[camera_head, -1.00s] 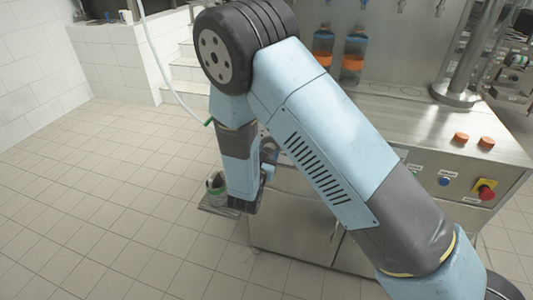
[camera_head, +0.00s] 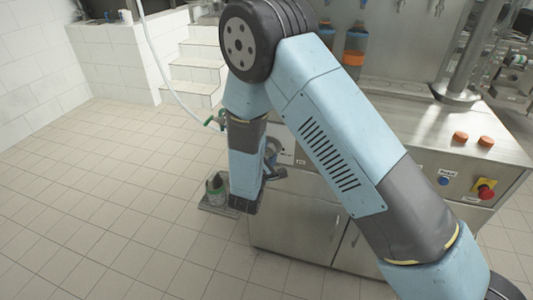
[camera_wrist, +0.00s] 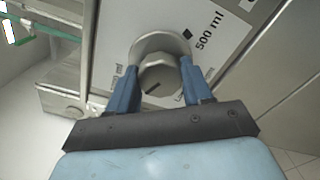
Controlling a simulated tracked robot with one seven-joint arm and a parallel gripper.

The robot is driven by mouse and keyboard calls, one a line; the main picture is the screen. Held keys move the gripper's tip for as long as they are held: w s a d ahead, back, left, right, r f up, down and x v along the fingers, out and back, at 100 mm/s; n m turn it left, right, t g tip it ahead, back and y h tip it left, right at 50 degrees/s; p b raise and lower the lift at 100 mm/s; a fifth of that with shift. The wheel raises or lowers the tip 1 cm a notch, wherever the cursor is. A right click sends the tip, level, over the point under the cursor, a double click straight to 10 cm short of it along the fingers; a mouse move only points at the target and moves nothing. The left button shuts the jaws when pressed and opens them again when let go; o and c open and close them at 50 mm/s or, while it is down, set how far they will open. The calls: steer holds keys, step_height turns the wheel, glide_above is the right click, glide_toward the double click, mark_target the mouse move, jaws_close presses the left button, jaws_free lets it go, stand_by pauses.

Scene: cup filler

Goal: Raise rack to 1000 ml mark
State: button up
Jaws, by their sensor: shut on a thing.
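In the wrist view, a grey faceted knob (camera_wrist: 160,75) with a round collar sits on a panel. A "500 ml" marking (camera_wrist: 209,30) with a dark square is at its upper right. A dark line on the knob's face slants to the lower left. My gripper (camera_wrist: 159,67) is shut on the knob, one blue finger on each side.
The steel cabinet (camera_head: 295,222) has a worktop with two orange caps (camera_head: 460,137) and a red stop button (camera_head: 485,191). Bottles with orange liquid (camera_head: 355,50) stand at the back. The tiled floor at left is clear.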

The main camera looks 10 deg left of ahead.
steer(key=shift+d+f+m, duration=0.1)
steer(key=shift+m, duration=0.9)
steer(key=o, duration=0.7)
steer(key=shift+f, duration=0.1)
steer(key=o, duration=0.3)
steer(key=shift+o, duration=0.2)
steer(key=shift+s, duration=0.1)
steer(key=s+a, duration=0.1)
steer(key=s, duration=1.2)
steer(key=shift+s, duration=0.3)
